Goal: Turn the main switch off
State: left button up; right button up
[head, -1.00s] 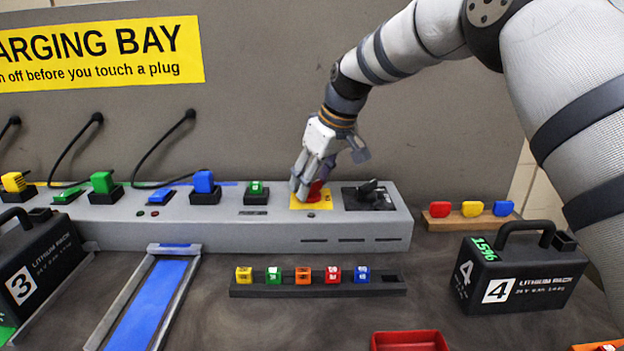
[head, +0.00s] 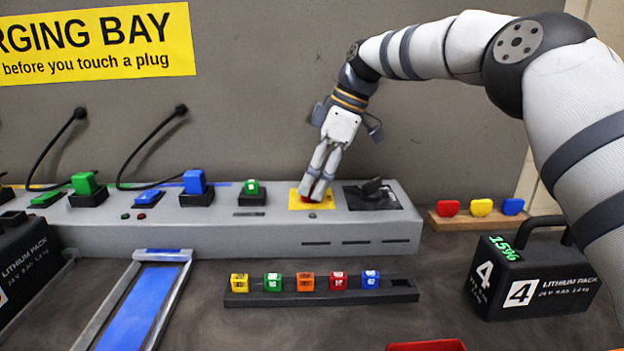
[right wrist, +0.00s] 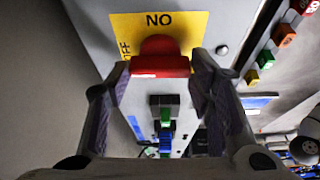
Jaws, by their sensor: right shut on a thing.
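The main switch is a red knob on a yellow plate (head: 296,200) on top of the long grey charging strip. In the right wrist view the red knob (right wrist: 160,58) stands between my two fingers, in front of the plate (right wrist: 185,27) with its "ON" and "OFF" lettering. My right gripper (head: 317,190) reaches down from above and is shut on the knob. Its fingers hide most of the knob in the head view. I cannot tell which mark the knob points to. My left gripper is out of view.
Plugs, including a blue plug (head: 195,182), stand to the left. A rack of coloured cubes (head: 350,297) lies in front. Battery pack 4 (head: 525,270) stands at the right.

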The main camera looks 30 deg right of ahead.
jog(key=shift+f+n, duration=0.1)
jog(key=shift+n, duration=0.2)
dwell(0.4)
jog(key=o, duration=1.2)
jog(key=shift+c, duration=0.2)
jog(key=v, duration=0.7)
jog(key=shift+r, duration=0.25)
jog(key=shift+d, duration=0.1)
